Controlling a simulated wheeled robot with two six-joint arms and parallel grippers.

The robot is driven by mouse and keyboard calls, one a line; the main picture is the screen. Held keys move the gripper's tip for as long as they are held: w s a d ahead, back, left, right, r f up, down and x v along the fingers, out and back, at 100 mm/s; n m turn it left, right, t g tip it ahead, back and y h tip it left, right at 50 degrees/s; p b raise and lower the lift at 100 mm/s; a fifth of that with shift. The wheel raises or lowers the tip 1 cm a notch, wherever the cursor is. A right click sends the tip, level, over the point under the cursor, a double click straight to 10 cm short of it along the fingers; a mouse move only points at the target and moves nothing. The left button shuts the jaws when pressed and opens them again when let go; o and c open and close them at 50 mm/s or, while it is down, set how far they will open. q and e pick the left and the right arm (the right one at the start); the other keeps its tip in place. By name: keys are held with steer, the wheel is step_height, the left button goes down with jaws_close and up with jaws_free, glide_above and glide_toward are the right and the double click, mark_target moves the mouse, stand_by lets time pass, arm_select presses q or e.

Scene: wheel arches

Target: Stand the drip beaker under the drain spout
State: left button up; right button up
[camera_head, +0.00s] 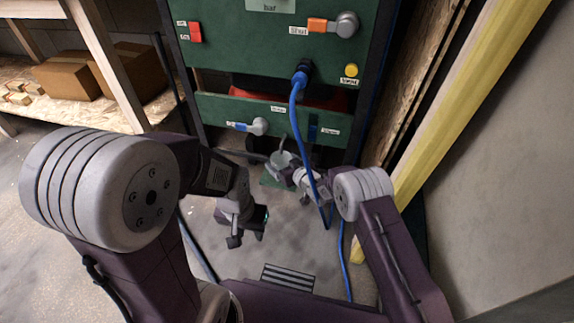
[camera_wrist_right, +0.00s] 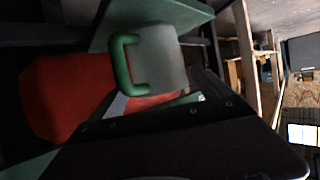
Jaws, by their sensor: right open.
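The drip beaker is a pale grey cup with a green handle (camera_wrist_right: 125,64) on its side. In the right wrist view the cup (camera_wrist_right: 158,58) lies close past my dark finger, against a green plate. In the head view a grey cup-like shape (camera_head: 282,159) is at the foot of the cabinet, partly hidden by my right gripper (camera_head: 290,175). That gripper is open beside it; contact cannot be told. My left gripper (camera_head: 243,236) hangs empty over the floor; its jaw gap is unclear. A grey valve with a blue lever (camera_head: 257,126) is on the lower green panel; the spout is not clearly seen.
A red tank (camera_wrist_right: 65,98) sits behind the panels. A blue hose (camera_head: 296,115) hangs from the cabinet past my right gripper. A yellow post (camera_head: 455,105) and a wall stand to the right. A floor grate (camera_head: 288,277) lies in front. Cardboard boxes (camera_head: 68,77) are on the left shelf.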

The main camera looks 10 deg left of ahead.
steer(key=b+v, duration=0.2)
steer(key=v, duration=1)
steer(key=shift+b, duration=0.3)
steer(key=shift+r, duration=0.1)
steer(key=s+d+m+g+h, duration=0.1)
steer(key=s+d+m+h, duration=0.2)
steer(key=d, duration=0.6)
steer(key=s+d+m+g+h, duration=0.2)
steer(key=d+h, duration=0.2)
steer(key=d, duration=0.5)
steer(key=s+d+m+g+h, duration=0.1)
steer(key=s+d+m+g, duration=0.1)
steer(key=s, duration=0.7)
steer(key=s+d+r+m+g+h, duration=0.1)
steer(key=s+d+g, duration=0.2)
steer(key=s+d, duration=0.4)
steer(key=s, duration=0.3)
steer(key=shift+s+m+g, duration=0.15)
steer(key=shift+m+g, duration=0.25)
